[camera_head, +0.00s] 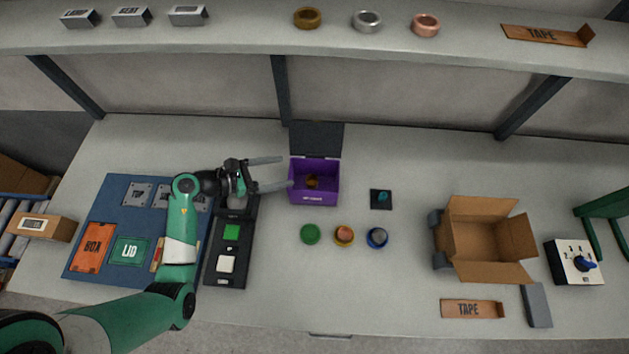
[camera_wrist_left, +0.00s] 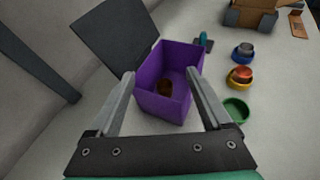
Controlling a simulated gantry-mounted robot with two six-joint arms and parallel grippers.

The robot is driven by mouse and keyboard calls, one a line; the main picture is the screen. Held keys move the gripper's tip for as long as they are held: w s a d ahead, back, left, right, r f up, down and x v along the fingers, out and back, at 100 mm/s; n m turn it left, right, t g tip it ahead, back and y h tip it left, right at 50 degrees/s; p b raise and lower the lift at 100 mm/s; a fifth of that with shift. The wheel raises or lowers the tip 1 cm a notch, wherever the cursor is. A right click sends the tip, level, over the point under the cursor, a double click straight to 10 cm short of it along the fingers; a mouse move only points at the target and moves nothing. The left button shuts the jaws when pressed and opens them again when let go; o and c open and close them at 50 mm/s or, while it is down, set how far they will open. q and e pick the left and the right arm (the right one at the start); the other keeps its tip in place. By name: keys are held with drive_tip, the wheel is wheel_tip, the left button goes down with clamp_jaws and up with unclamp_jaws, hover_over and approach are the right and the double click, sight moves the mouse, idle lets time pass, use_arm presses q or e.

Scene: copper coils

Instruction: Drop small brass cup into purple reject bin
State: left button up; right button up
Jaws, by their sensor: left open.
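The purple reject bin (camera_head: 314,192) stands on the table with its dark lid (camera_head: 316,139) open at the back. A small brown-gold cup (camera_head: 312,181), likely the brass cup, lies inside the bin. It also shows in the left wrist view (camera_wrist_left: 165,88), inside the purple bin (camera_wrist_left: 160,104). My left gripper (camera_head: 283,172) is open and empty. Its fingers are spread at the left side of the bin, and in the wrist view they stand on either side of its near part. My right gripper is not in view.
An open cardboard box (camera_head: 484,242) stands further right. A black panel with buttons (camera_head: 231,245) lies below my gripper.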

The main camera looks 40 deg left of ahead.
use_arm(q)
drive_tip(key=shift+v, duration=0.85)
drive_tip(key=shift+d, duration=0.1)
